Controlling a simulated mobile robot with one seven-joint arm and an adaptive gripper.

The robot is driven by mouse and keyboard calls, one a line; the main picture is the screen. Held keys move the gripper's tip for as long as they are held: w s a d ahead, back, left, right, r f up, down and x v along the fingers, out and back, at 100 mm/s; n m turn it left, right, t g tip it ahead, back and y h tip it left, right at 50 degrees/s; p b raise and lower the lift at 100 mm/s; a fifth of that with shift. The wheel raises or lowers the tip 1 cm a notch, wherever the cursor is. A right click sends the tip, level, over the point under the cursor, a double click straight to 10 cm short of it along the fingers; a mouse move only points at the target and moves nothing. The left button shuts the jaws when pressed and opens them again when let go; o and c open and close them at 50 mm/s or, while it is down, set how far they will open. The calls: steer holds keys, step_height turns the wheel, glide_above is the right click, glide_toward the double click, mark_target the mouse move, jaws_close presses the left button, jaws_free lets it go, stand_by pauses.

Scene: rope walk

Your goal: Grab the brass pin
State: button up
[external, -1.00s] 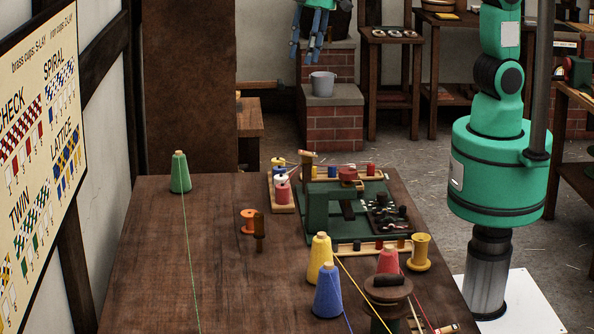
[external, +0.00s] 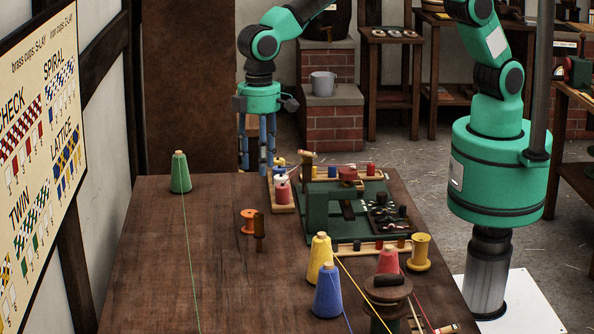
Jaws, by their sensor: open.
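My gripper (external: 256,165) hangs fingers-down at the far edge of the table, left of the spool rack. Its blue fingers are apart with nothing between them. I cannot make out a brass pin for certain. Small bright pieces lie in a dark tray (external: 392,222) on the right part of the green machine (external: 322,211), too small to tell apart. My gripper is to the left of and beyond that machine, apart from it.
Thread cones stand on the wooden table (external: 165,265): green (external: 180,173), yellow (external: 320,260), blue (external: 327,290) and red (external: 388,261). An orange spool (external: 248,222) and a dark wooden peg (external: 259,233) stand mid-table. Thin threads cross the front. The left-front table is mostly clear.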

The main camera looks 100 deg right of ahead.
mark_target(258, 214)
steer(key=shift+w+a+f, duration=0.2)
steer(key=shift+a+f, duration=0.5)
steer(key=shift+f, duration=0.35)
steer(key=shift+a+f+b, duration=0.1)
steer(key=shift+f+b, duration=0.6)
steer(key=shift+f, duration=3.55)
steer(key=shift+w+a+f+b, duration=0.1)
steer(key=shift+f+b, duration=0.55)
steer(key=shift+f, duration=2)
jaws_close()
